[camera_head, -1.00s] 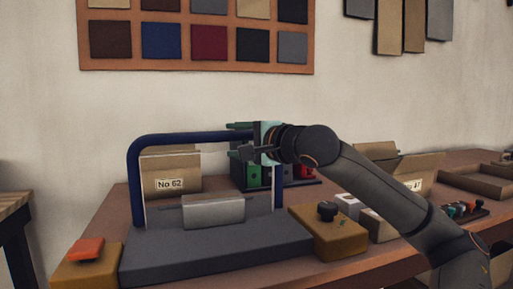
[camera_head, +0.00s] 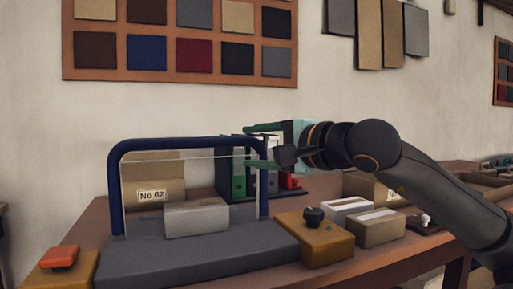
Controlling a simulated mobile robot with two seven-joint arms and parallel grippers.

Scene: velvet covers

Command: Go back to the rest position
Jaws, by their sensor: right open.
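My right arm (camera_head: 430,185) comes in from the right edge and is raised above the workbench. My right gripper (camera_head: 257,146) points left, with its jaws apart and nothing seen between them. Its fingertips show at the upper right corner of the blue tubular frame (camera_head: 115,190) of a grey-based device; I cannot tell whether they touch it. A silvery block (camera_head: 197,218) sits within that frame. My left gripper is not in view.
The bench holds a box marked No 62 (camera_head: 152,178), green and grey binders (camera_head: 238,178), a yellow block with a black knob (camera_head: 315,240), a yellow block with a red button (camera_head: 60,257), and small boxes (camera_head: 376,228). A swatch board (camera_head: 180,70) hangs on the wall.

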